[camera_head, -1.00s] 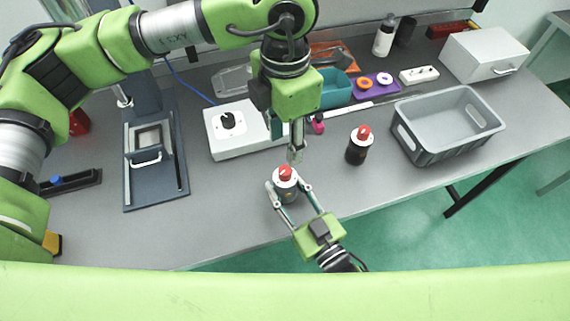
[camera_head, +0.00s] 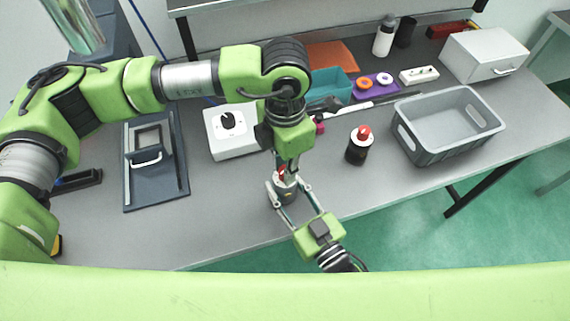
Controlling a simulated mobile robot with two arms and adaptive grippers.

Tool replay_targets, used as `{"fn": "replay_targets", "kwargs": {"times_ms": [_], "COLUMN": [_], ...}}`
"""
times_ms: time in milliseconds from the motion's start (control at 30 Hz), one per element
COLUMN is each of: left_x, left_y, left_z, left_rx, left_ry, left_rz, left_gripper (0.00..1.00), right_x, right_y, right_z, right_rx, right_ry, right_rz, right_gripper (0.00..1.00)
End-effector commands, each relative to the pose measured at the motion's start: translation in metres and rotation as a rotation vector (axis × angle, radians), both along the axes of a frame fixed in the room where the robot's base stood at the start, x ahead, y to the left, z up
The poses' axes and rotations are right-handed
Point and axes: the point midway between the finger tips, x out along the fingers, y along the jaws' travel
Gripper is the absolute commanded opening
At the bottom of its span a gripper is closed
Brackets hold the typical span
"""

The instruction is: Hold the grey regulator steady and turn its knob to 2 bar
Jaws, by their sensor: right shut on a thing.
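The grey regulator (camera_head: 287,195) stands upright near the table's front edge, with a red knob (camera_head: 281,175) on top. My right gripper (camera_head: 286,190) comes from the front and is shut around the regulator's body. My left gripper (camera_head: 287,170) points down from above, its fingers at the knob and partly covering it. I cannot tell whether these fingers are closed on the knob. The scale and the knob's setting are too small or hidden to read.
A black regulator with a red knob (camera_head: 358,146) stands to the right. Behind are a white box with a black dial (camera_head: 222,147) and a teal bin (camera_head: 335,85). A grey crate (camera_head: 440,155) is at right, a dark fixture (camera_head: 135,190) at left. The front table strip is clear.

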Motion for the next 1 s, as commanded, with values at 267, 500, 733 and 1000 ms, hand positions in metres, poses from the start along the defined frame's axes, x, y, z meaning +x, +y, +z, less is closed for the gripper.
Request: {"fn": "replay_targets", "kwargs": {"times_ms": [267,500,733,1000], "left_x": [0.0005,0.0008,0.0011,0.0011], "left_y": [0.0002,0.0001,0.0002,0.0002], "left_z": [0.0002,0.0005,0.0008,0.0009], "left_rx": [0.001,0.000,0.000,0.000], "left_ry": [-0.002,-0.002,-0.003,-0.003], "left_rz": [-0.004,-0.067,-0.225,-0.478], "left_gripper": [0.00,0.00,0.00,0.00], "right_x": [-0.0004,-0.0005,-0.0004,-0.0004], "right_y": [0.0002,0.0002,0.0001,0.0001], "right_z": [-0.0006,-0.0007,-0.0007,-0.0008], "right_rx": [-0.001,-0.001,-0.001,-0.001], "right_ry": [0.001,0.002,0.002,0.002], "right_rz": [0.000,0.000,0.000,0.000], "right_gripper": [0.07,0.07,0.07,0.07]}}
